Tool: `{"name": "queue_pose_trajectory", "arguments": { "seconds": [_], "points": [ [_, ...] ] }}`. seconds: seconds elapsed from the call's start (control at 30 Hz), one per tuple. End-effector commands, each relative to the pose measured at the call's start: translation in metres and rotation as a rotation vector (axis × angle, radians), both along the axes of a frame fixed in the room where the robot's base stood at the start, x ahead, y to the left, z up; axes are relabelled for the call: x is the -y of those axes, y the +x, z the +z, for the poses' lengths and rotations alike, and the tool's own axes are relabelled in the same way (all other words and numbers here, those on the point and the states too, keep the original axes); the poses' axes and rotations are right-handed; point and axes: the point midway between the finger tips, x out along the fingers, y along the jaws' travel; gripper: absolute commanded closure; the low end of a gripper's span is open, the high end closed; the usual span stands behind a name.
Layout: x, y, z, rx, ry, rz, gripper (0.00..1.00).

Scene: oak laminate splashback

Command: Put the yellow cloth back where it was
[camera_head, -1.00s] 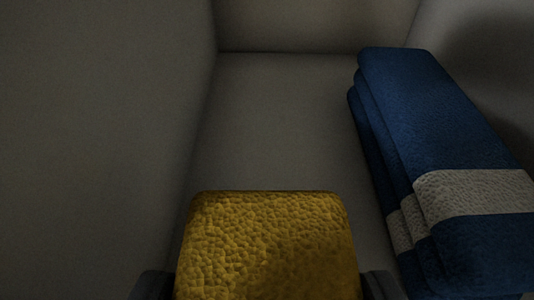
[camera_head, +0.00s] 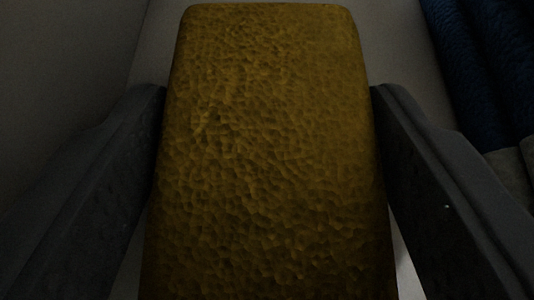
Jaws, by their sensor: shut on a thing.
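The yellow cloth (camera_head: 268,160) is a folded, textured block that fills the middle of the view. My gripper (camera_head: 268,100) is shut on it, with one dark finger against its left side and the other against its right side. The cloth hides most of the floor under it, so I cannot tell whether it touches that floor.
A blue folded cloth (camera_head: 475,70) with a pale band (camera_head: 512,172) lies at the right, close to my right finger. A grey wall (camera_head: 70,60) stands at the left. A strip of pale floor (camera_head: 400,40) shows between the yellow and blue cloths.

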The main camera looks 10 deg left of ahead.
Motion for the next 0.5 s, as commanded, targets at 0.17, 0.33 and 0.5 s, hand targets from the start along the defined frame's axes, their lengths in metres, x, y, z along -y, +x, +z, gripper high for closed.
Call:
{"name": "queue_pose_trajectory", "arguments": {
  "seconds": [0.17, 0.33, 0.5],
  "points": [
    [-0.0007, -0.0004, -0.0011, 0.000, 0.000, 0.001, 0.65],
    [-0.0005, -0.0004, -0.0008, 0.001, 0.000, 0.001, 0.33],
    [-0.0002, -0.0005, -0.0004, 0.001, -0.001, 0.000, 0.33]
  ]
}}
